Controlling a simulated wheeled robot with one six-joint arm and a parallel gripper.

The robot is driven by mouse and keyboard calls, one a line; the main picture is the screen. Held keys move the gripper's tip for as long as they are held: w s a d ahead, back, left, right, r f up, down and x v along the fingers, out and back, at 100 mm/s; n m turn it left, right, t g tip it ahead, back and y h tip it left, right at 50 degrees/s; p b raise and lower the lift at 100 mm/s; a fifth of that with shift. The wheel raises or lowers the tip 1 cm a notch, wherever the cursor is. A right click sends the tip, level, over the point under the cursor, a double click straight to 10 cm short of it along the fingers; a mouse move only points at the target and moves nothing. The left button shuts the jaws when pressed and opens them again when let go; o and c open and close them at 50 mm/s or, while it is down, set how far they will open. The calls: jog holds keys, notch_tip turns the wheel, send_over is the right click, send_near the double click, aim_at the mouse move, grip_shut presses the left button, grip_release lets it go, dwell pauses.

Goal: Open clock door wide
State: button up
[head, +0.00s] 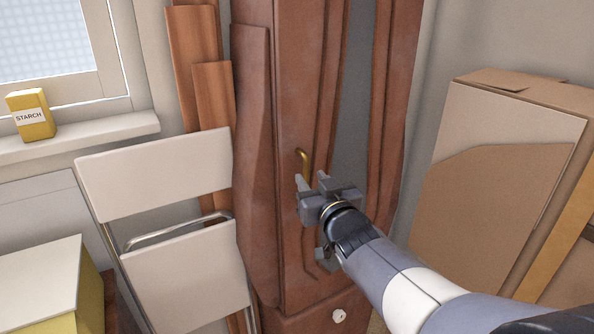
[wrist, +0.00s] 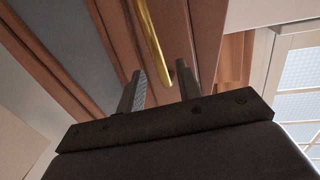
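The clock (head: 255,150) is a tall reddish-brown wooden case standing upright in the middle of the head view. Its door (head: 327,60) has a long grey pane and looks shut against the case. A curved brass handle (head: 304,160) is on the door's left side. My gripper (head: 312,182) is at the handle's lower end, with one finger overlapping it in the head view. In the wrist view the brass handle (wrist: 152,42) runs down between the two spread fingers of my gripper (wrist: 160,82). I cannot tell whether either finger touches it.
A folded white chair (head: 155,175) and wooden boards (head: 213,95) lean left of the clock. Cardboard sheets and boxes (head: 500,190) stand on the right. A yellow starch box (head: 31,115) is on the windowsill. A pale knob (head: 339,315) is below the door.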

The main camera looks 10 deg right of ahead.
jog(key=shift+w+a, duration=0.15)
jog(key=shift+w, duration=1.2)
jog(key=shift+c, duration=0.4)
grip_shut()
